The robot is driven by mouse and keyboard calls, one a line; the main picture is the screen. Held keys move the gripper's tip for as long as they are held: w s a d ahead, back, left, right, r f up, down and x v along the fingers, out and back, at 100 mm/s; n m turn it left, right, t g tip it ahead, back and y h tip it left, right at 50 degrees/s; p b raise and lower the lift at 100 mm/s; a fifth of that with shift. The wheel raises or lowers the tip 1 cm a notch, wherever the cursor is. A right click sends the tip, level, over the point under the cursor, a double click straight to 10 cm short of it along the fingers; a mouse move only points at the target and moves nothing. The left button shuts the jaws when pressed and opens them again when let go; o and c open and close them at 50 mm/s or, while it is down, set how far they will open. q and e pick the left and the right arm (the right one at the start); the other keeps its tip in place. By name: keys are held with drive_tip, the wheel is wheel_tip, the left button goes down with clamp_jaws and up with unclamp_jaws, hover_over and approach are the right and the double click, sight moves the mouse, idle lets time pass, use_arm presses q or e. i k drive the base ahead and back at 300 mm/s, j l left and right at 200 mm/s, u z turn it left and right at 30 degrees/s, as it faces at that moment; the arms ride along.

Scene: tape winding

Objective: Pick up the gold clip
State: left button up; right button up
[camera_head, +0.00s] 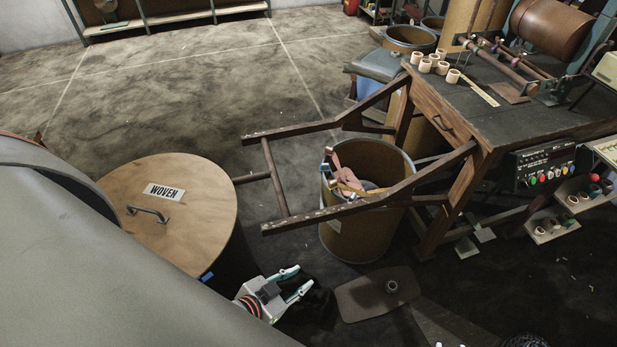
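I cannot make out a gold clip for certain. A small yellow-gold piece (352,188) shows among pinkish and grey items inside the open brown drum (352,240) in the middle, but it is too small to identify. My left gripper (304,277) is low in the picture, left of and nearer than the drum. Its two teal-tipped fingers are apart with nothing between them. My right gripper does not show clearly.
A wooden frame (290,222) juts left from the workbench (530,118), its bars crossing over the drum. A round wooden lid marked WOVEN (200,215) is at left. A flat plate (362,302) lies on the floor. Open floor is at the back left.

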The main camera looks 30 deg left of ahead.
sight(333, 184)
drive_tip(key=i+l+u, duration=0.25)
drive_tip(key=u, duration=0.25)
drive_tip(key=i+l+u, duration=0.2)
drive_tip(key=l+u, duration=0.25)
drive_tip(key=i+l+u, duration=0.15)
drive_tip(key=l, duration=0.25)
drive_tip(key=i+l+u, duration=0.2)
drive_tip(key=l, duration=0.2)
drive_tip(key=l+u, duration=0.15)
drive_tip(key=l, duration=0.25)
